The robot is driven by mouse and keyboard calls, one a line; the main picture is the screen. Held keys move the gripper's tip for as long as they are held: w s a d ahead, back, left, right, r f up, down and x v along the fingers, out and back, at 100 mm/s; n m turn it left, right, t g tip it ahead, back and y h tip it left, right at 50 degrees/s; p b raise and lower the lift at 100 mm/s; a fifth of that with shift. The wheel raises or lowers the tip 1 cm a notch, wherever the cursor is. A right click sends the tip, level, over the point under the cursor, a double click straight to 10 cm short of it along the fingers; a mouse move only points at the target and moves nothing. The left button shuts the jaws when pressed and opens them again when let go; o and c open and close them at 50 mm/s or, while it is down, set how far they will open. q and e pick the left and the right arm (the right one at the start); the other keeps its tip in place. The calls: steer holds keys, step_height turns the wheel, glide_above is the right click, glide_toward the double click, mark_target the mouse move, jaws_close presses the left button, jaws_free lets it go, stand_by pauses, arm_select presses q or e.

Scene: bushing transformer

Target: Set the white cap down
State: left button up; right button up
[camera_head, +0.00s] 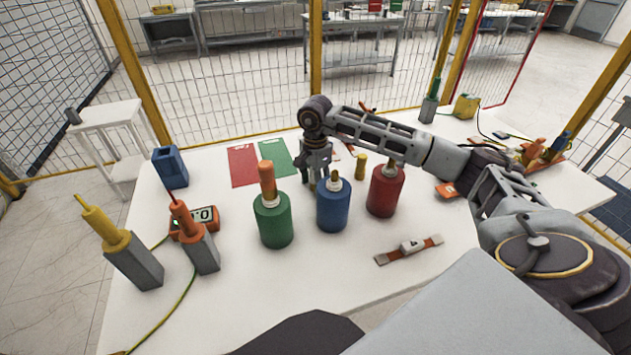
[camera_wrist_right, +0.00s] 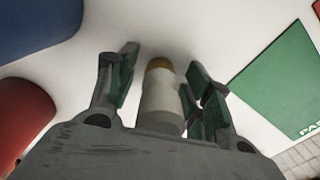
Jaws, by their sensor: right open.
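The white cap (camera_wrist_right: 160,98), with a gold-brown end, sits between the two fingers of my right gripper in the right wrist view. A gap shows between the cap and the fingers on both sides. My right gripper (camera_head: 318,176) is open and points down, just behind the blue cylinder (camera_head: 333,208) in the head view; it also shows in the right wrist view (camera_wrist_right: 162,75). In the head view I cannot make out the cap behind the gripper and the blue cylinder. My left gripper is not in view.
A green cylinder (camera_head: 273,226) and a red cylinder (camera_head: 384,192) flank the blue one. A small yellow cylinder (camera_head: 361,167) stands right of my gripper. A red mat (camera_head: 243,166) and a green mat (camera_head: 277,158) lie to its left.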

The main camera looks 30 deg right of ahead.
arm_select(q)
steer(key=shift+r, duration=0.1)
arm_select(e)
steer(key=shift+r, duration=0.1)
steer(key=shift+r, duration=0.6)
step_height(320, 180, up, 4)
steer(key=shift+r, duration=0.25)
step_height(320, 180, up, 5)
steer(key=shift+r, duration=0.7)
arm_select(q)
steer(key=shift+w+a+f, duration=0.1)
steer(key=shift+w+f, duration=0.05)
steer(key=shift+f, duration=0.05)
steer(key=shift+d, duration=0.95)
